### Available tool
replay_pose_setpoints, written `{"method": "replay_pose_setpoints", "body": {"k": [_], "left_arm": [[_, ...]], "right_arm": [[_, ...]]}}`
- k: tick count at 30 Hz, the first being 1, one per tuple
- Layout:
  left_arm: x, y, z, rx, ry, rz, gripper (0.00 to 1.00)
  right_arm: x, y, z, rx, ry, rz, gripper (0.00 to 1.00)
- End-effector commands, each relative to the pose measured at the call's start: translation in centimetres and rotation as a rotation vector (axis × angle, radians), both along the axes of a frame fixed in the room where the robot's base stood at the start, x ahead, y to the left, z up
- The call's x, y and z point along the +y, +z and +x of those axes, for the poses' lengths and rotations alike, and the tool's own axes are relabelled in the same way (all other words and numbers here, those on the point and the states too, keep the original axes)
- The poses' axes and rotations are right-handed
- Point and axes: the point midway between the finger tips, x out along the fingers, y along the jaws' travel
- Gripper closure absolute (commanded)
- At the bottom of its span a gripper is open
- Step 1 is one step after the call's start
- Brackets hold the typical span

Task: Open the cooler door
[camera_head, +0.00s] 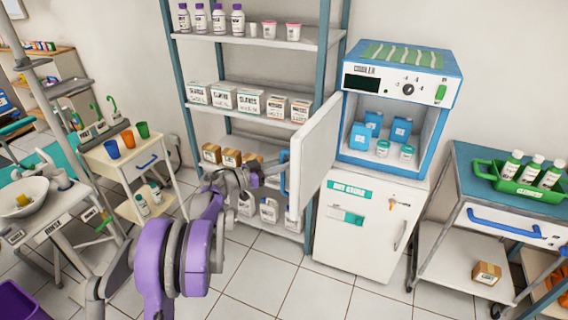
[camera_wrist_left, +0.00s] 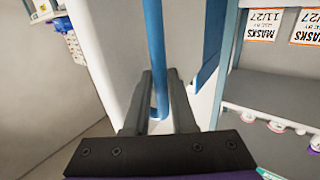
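The cooler (camera_head: 400,75) is a blue and white box on a white cabinet in the head view. Its white door (camera_head: 317,150) stands wide open, swung out to the left. The blue door handle (camera_head: 284,173) is on the door's outer face; it also shows in the left wrist view (camera_wrist_left: 157,50). My left gripper (camera_head: 277,168) is at the handle; in the left wrist view its two dark fingers (camera_wrist_left: 161,85) are close together on either side of the handle, shut on it. Blue cartons (camera_head: 400,130) and small jars (camera_head: 382,148) show inside the cooler. My right gripper is not in view.
A shelf rack (camera_head: 325,38) with boxes and bottles stands left of the cooler, behind the door and my left arm. A trolley (camera_head: 540,210) with a green tray stands at the right. A small cart (camera_head: 135,162) with cups stands at the left. The floor in front is clear.

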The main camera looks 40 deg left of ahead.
Motion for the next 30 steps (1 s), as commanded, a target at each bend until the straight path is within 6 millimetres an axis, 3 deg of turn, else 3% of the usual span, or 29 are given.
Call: {"method": "replay_pose_setpoints", "body": {"k": [1,4,14,17,30], "left_arm": [[0.0,0.0,0.0,-0.001,0.001,0.0,0.66],[0.0,0.1,0.0,-0.002,0.001,-0.001,0.5],[0.2,0.2,-0.2,-0.003,0.002,-0.002,0.5],[0.6,0.2,-1.3,-0.003,0.004,-0.002,0.5],[3.1,0.2,-9.0,-0.003,0.005,-0.002,0.5]], "right_arm": [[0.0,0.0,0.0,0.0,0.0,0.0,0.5],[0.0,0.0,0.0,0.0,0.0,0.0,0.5],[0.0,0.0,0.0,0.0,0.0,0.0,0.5],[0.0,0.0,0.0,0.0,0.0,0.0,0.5],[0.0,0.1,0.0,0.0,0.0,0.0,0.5]]}}
